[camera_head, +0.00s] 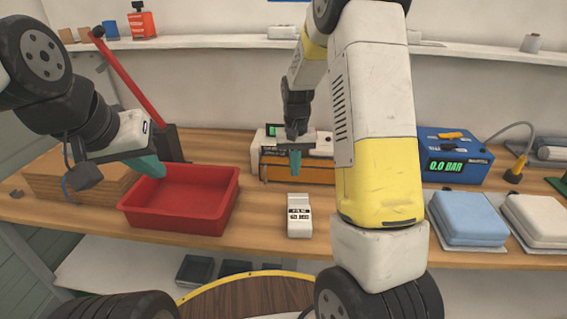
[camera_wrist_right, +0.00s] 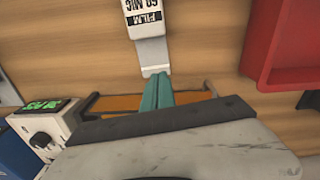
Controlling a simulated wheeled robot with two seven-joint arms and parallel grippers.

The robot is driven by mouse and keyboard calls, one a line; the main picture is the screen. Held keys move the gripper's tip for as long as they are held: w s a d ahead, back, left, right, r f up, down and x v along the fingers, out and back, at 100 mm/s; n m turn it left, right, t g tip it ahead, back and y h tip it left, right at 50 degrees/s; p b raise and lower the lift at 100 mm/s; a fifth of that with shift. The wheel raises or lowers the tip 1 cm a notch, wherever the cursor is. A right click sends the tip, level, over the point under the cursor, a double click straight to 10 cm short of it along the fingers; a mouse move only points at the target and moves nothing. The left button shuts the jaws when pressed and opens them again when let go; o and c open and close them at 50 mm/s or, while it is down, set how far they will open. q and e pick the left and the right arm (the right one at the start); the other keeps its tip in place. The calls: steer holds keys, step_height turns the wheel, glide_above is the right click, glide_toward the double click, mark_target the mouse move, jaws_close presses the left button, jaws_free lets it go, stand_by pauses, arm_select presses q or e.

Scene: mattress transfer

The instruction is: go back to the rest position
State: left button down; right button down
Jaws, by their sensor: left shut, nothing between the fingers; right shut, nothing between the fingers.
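My left gripper (camera_head: 150,165) hangs over the left rear part of the red tray, its teal fingers shut and empty. My right gripper (camera_head: 295,161) points down in front of the orange-fronted device, its teal fingers shut and empty. In the right wrist view its closed fingertips (camera_wrist_right: 157,76) appear just beside the end of a white labelled film gauge (camera_wrist_right: 149,22). The gauge (camera_head: 299,216) lies on the bench in front of that gripper in the head view. I cannot tell whether the fingers touch it. My right arm hides part of the bench.
The red tray (camera_head: 178,226) stands left on the wooden bench (camera_head: 262,215). The orange-fronted device (camera_head: 318,171) stands behind the gauge. A blue pressure box (camera_head: 433,145), a blue mattress (camera_head: 468,218) and a white mattress (camera_head: 540,217) are right. A red lever (camera_head: 130,78) rises at the back left.

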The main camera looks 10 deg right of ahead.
steer(key=s+r+t+y, duration=0.1)
steer(key=s+r, duration=0.1)
steer(key=r, duration=0.3)
steer(key=s+r+t, duration=0.1)
steer(key=s+r, duration=0.2)
steer(key=r, duration=0.1)
steer(key=s+a+r+n+t, duration=0.1)
steer(key=s+r+t, duration=0.1)
steer(key=s+r, duration=0.4)
steer(key=s+a+r+n+t+y, duration=0.1)
steer(key=s+r, duration=0.5)
steer(key=s, duration=0.7)
steer(key=shift+s+t, duration=0.3)
steer(key=shift+t, duration=0.3)
